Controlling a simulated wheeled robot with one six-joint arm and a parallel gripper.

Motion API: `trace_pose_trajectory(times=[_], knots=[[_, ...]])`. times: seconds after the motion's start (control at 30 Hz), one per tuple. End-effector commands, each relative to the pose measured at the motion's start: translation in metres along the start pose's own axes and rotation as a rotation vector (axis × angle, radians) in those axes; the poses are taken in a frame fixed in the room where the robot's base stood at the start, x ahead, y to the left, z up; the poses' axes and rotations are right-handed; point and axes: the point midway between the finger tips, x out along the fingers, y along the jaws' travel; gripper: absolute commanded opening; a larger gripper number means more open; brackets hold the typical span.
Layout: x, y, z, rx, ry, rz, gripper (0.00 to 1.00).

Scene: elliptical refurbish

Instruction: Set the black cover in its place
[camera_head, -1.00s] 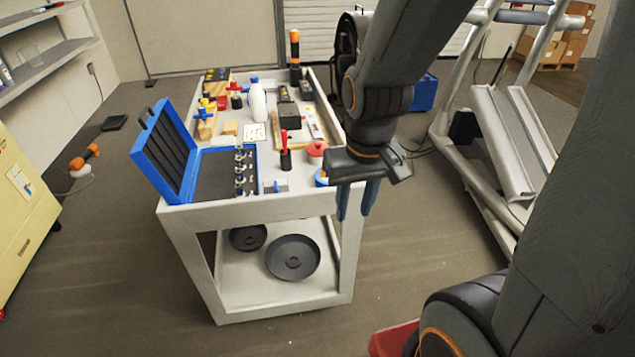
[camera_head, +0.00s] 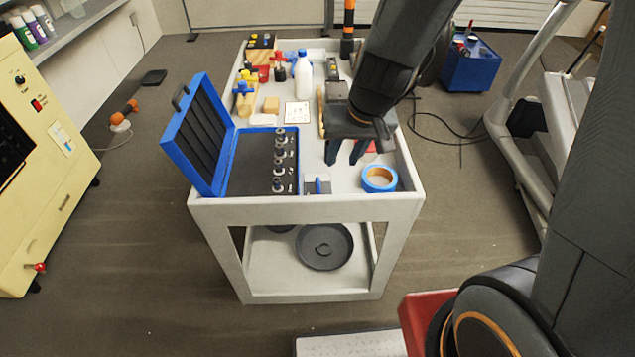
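A round black cover-like disc (camera_head: 325,247) with a raised ring at its middle lies flat on the cart's lower shelf (camera_head: 262,277). A second dark disc (camera_head: 281,228) is behind it to the left, mostly hidden by the cart's top. I cannot tell for sure which one is the black cover. My gripper (camera_head: 346,157) points down over the right part of the cart's top, above and apart from the discs. Its two dark fingers are spread with nothing seen between them. My arm hides part of the cart top behind the gripper.
The white cart top (camera_head: 215,207) holds an open blue case (camera_head: 205,135) with sockets, blue tape (camera_head: 379,178), a white bottle (camera_head: 303,78) and several tools. A yellow cabinet (camera_head: 40,150) stands left, a grey machine frame (camera_head: 515,150) right. The floor left of the cart is mostly clear.

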Motion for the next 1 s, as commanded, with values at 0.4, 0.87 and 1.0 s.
trace_pose_trajectory(times=[0.4,0.87,1.0], knots=[[0.073,-0.052,-0.026,-0.025,0.107,0.214,0.31],[0.110,-0.043,-0.015,-0.032,0.086,0.305,0.31],[0.123,-0.041,-0.016,-0.032,0.086,0.304,0.31]])
